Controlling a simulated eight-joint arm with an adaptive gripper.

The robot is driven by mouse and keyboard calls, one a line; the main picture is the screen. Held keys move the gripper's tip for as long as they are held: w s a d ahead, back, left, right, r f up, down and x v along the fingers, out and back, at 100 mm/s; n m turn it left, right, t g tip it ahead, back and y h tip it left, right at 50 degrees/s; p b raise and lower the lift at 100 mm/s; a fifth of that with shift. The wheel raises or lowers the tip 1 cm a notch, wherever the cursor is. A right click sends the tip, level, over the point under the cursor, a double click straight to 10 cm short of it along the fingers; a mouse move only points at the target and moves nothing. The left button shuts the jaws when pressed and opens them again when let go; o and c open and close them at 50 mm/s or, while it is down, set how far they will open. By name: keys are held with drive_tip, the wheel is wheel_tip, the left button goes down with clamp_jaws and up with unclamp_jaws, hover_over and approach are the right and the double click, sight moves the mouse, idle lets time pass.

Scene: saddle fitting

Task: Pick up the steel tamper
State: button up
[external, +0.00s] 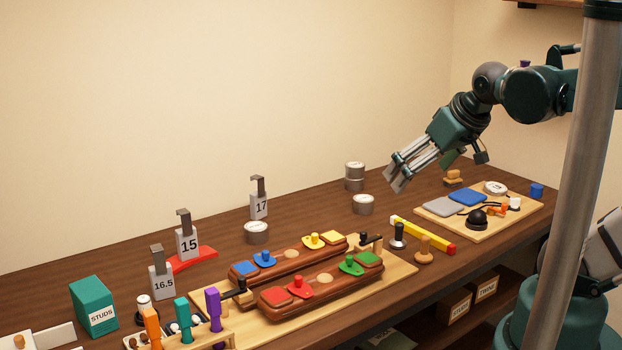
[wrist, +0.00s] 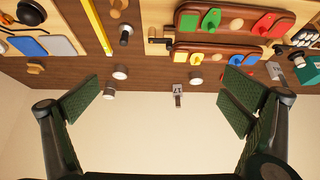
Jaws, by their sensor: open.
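The steel tamper (external: 398,238) appears to be the small upright piece with a dark top and base and a lighter metal middle, standing on the table right of the wooden board. It also shows near the top of the wrist view (wrist: 125,34), left of centre. My gripper (external: 397,181) is raised above the table, above and behind the tamper in the external view, and apart from it.
The board (external: 400,270) with brown saddle pieces lies left. Grey tins (external: 363,205) stand behind. A tray (external: 530,210) with pads lies right.

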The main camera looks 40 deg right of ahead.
drive_tip(key=c, duration=2.2)
drive_tip(key=shift+w, duration=0.1)
drive_tip(key=m+g+h+p, duration=0.1)
drive_tip(key=m+g+p, duration=0.5)
drive_tip(key=m, duration=1.3)
hover_over(401, 224)
drive_tip(key=a+b, duration=0.1)
drive_tip(key=shift+g, duration=0.5)
wheel_tip(401, 224, down, 15)
drive_tip(key=shift+w+a, duration=0.1)
drive_tip(key=shift+a, duration=0.05)
drive_tip(key=shift+w+d+f+m, duration=0.1)
drive_tip(key=shift+d+f+m, duration=0.15)
drive_tip(key=shift+f, duration=0.2)
drive_tip(key=shift+w+d+f+m, duration=0.1)
drive_tip(key=shift+f+m, duration=0.25)
drive_tip(key=shift+f, duration=0.05)
drive_tip(key=shift+s+f, duration=0.1)
